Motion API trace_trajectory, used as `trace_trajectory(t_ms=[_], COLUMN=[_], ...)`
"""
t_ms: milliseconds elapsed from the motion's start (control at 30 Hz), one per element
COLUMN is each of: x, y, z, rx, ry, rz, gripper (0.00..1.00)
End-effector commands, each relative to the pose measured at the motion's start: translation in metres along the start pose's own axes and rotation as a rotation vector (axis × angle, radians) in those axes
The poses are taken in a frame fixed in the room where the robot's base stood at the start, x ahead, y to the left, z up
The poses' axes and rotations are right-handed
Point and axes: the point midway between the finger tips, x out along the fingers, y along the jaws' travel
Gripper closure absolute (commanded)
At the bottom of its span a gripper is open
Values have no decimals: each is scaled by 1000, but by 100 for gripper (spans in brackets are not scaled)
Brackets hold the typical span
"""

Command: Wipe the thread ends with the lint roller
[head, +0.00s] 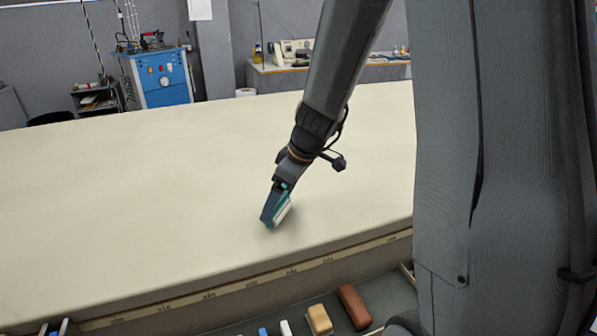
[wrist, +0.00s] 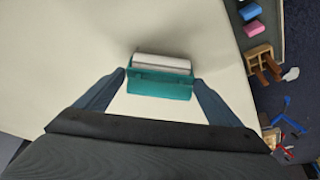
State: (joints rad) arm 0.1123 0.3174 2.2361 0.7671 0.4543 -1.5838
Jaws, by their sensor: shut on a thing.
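My gripper (wrist: 160,87) is shut on the lint roller (wrist: 160,75), with one finger on each side of its teal body. The roller has a white cylinder along its far side in the wrist view. In the head view my gripper (head: 268,206) points down at the pale cloth table (head: 130,190), and the lint roller (head: 283,210) shows as a teal and white edge beside the finger. The roller is at or just above the cloth near the front edge; I cannot tell if it touches. I see no thread ends on the cloth.
A tray (head: 375,293) below the table's front edge holds a brown block (head: 354,306), a tan block (head: 319,319) and other small items. A measuring strip (head: 210,294) runs along that edge. The table around my gripper is clear. A blue machine (head: 162,78) stands far behind.

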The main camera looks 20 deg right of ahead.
Motion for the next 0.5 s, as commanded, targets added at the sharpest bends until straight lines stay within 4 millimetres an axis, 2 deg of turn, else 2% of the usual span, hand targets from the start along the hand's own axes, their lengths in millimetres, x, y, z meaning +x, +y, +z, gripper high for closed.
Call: trace_trajectory(t_ms=[67,167,500], x=[-9,-33,-59], y=[0,0,-1], z=[-4,-13,-24], rx=[-1,-3,-3], ry=[1,0,-2], rz=[1,4,1], gripper=[36,36,36])
